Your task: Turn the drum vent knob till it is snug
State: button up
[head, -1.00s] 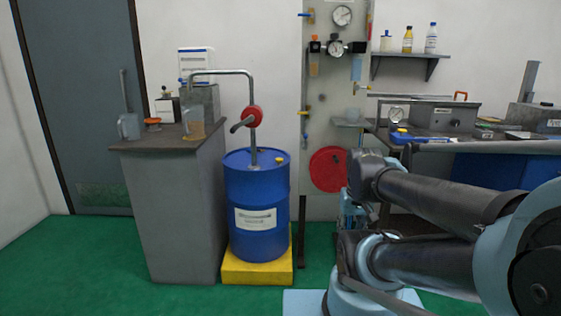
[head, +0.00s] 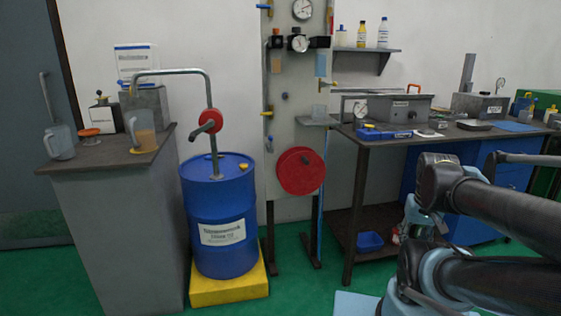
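A blue drum (head: 217,215) stands upright on a yellow base in the head view, left of the middle. A small yellow knob (head: 242,167) sits on the right side of the drum's top, apart from the pump pipe; it looks like the vent knob. It is too small to tell how tightly it is seated. My arm's dark links show at the lower right, well to the right of the drum. My gripper is not in this view, so its fingers cannot be seen.
A pump with a red body (head: 210,121) and bent pipe rises from the drum. A grey cabinet (head: 115,230) stands close on the left. A panel with a red disc (head: 301,171) is behind, right. A workbench (head: 345,137) is further right. Green floor before the drum is open.

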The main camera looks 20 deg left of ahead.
aim_at(243, 166)
jog(key=z, duration=0.55)
jog(key=k, duration=1.1)
jog(key=u, duration=1.45)
jog(key=i, duration=1)
